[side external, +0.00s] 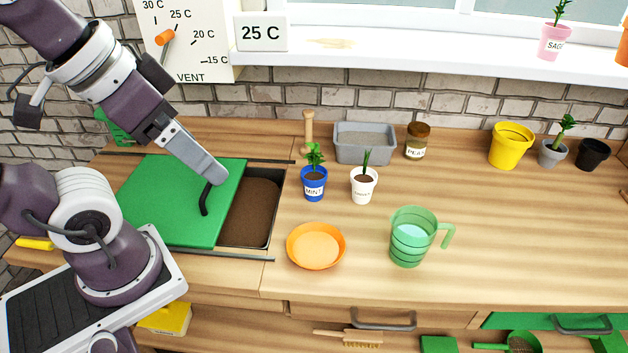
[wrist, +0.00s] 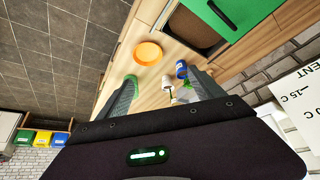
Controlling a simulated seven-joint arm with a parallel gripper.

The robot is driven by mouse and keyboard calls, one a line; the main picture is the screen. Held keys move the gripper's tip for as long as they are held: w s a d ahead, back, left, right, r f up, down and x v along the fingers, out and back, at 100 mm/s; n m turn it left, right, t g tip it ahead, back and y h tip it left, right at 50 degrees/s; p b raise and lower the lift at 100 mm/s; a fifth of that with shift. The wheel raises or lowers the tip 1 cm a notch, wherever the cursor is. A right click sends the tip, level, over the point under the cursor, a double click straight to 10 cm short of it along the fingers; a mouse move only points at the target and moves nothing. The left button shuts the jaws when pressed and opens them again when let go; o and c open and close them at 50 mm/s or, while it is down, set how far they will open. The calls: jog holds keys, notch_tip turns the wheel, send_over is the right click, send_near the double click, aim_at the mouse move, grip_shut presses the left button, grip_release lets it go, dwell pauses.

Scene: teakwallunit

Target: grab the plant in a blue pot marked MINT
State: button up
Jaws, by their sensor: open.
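The plant in a blue pot marked MINT (side external: 314,186) stands upright on the wooden bench, just right of the soil bin. The blue pot (wrist: 181,69) also shows in the wrist view, near the tip of the right-hand finger. My gripper (side external: 219,174) is above the green lid, left of the mint and apart from it. In the wrist view my gripper (wrist: 163,78) has its fingers spread with nothing held between them. In the side view the two fingers overlap.
A white pot (side external: 363,188) with a seedling stands close right of the mint. An orange saucer (side external: 292,259) lies in front, and a green jug (side external: 408,242) stands at front right. The green lid (side external: 165,200) with a black handle partly covers the soil bin (side external: 250,215). A grey tray (side external: 364,154) is behind.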

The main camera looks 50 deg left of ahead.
aim_at(325, 179)
jog(key=w+a+r+t+y, duration=0.25)
jog(key=w+a+r, duration=0.2)
jog(key=w, duration=0.25)
jog(key=w+a+r+t+y, duration=0.1)
jog(key=w+a+r+t, duration=0.3)
jog(key=w, duration=0.3)
jog(key=w+a+r+t+y, duration=0.1)
jog(key=w+a+r+t, duration=0.1)
jog(key=w+a+r, duration=0.4)
jog(key=d+f+m+g+h, duration=0.1)
jog(key=d+f+h, duration=0.1)
jog(key=f, duration=1)
jog(key=w+d+f+m+g+h, duration=0.1)
jog(key=f+h, duration=0.3)
jog(key=f, duration=0.8)
jog(key=w+d+f+m+g+h, duration=0.1)
jog(key=d+f+m+h, duration=0.1)
jog(key=f, duration=1)
jog(key=shift+w+d+h, duration=0.15)
jog(key=shift+d+h, duration=0.5)
jog(key=shift+m, duration=0.3)
jog(key=x, duration=0.6)
jog(key=shift+w+a+r, duration=0.1)
jog(key=shift+w+r, duration=0.05)
jog(key=shift+w, duration=0.15)
jog(key=shift+w+f, duration=0.2)
jog(key=shift+w, duration=0.2)
jog(key=c, duration=1.6)
